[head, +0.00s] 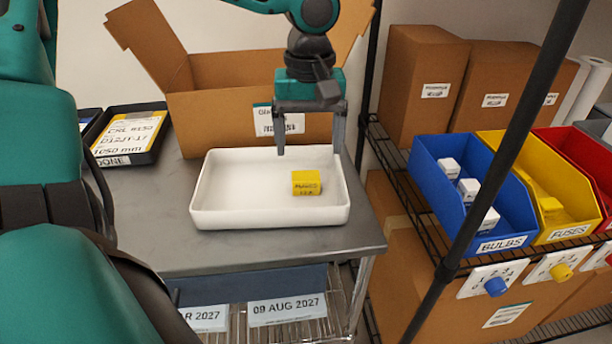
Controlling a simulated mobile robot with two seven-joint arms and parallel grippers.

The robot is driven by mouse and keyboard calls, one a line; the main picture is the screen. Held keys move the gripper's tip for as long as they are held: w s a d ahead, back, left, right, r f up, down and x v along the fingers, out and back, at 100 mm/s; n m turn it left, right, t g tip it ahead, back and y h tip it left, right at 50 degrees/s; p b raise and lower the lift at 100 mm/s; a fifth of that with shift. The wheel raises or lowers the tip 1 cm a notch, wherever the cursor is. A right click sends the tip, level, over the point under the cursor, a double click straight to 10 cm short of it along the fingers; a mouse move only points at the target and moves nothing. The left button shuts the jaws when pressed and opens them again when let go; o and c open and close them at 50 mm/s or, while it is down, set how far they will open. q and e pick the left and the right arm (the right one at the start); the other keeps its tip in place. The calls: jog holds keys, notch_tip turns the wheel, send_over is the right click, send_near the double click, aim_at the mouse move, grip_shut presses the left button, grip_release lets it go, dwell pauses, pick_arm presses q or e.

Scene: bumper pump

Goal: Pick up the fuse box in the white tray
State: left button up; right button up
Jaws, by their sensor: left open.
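The fuse box (306,184) is a small yellow box with dark print. It lies in the right half of the white tray (235,216), which stands on the grey metal table. My left gripper (309,150) hangs above the tray, fingers pointing down and spread apart. It is open and empty, above and behind the fuse box, and does not appear to touch it. My right gripper does not show.
An open cardboard box (205,119) stands directly behind the tray. A black document tray (128,137) lies at the left. Blue (431,176), yellow and red bins sit on a wire rack at the right. A black rack post (492,150) stands in front of them.

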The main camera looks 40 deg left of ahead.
aim_at(306, 176)
pick_arm(q)
jog(key=f, duration=0.2)
jog(key=f+b, duration=0.1)
jog(key=f, duration=0.4)
jog(key=shift+a, duration=0.3)
